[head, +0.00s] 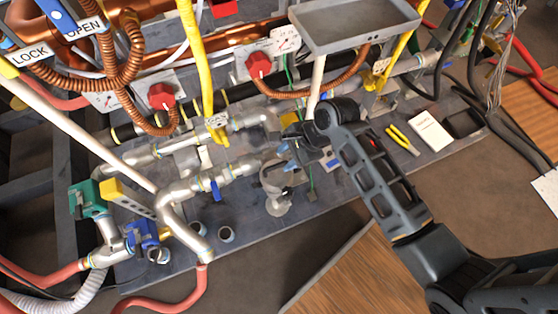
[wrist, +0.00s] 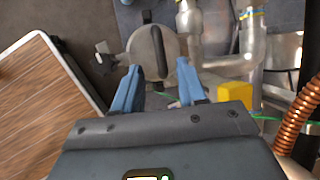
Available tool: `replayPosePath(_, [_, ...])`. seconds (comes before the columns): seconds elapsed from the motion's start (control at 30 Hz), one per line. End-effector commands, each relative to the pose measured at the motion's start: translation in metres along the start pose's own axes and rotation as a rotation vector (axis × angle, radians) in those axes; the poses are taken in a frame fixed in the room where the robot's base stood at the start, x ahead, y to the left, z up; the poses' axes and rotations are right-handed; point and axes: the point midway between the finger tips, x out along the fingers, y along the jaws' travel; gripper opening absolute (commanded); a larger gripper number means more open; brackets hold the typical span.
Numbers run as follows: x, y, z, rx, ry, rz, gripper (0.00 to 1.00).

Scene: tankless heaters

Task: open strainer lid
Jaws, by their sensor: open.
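The strainer (head: 277,190) is a grey metal body on the dark base panel in the head view, partly hidden behind my gripper. In the wrist view its round grey lid (wrist: 165,50) has a dark bar handle (wrist: 149,32) across the middle. My gripper (wrist: 157,72) has two blue fingers, spread apart and empty. The fingertips point at the lid's near edge, one on each side of the handle's line. I cannot tell whether they touch the lid. In the head view my gripper (head: 286,157) is just above the strainer. The lid looks seated on the body.
Metal pipes (head: 205,182) run beside the strainer. A yellow block (wrist: 235,97) and a copper coil (wrist: 298,118) are right of my gripper in the wrist view. A wooden board (wrist: 45,90) is at left. Pliers (head: 402,140) lie on the panel.

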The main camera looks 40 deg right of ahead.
Motion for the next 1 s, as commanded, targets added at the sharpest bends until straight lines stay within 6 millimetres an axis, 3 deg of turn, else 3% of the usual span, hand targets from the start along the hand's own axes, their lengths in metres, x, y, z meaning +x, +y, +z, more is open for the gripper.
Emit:
replayPosePath(0.1, [0.022, 0.001, -0.001, -0.001, 0.000, 0.002, 0.41])
replayPosePath(0.3, [0.042, 0.000, 0.000, -0.002, 0.000, 0.000, 0.41])
replayPosePath(0.67, [0.047, 0.000, 0.000, -0.002, 0.001, -0.002, 0.41])
replayPosePath(1.0, [0.047, 0.000, 0.000, -0.002, 0.001, -0.001, 0.10])
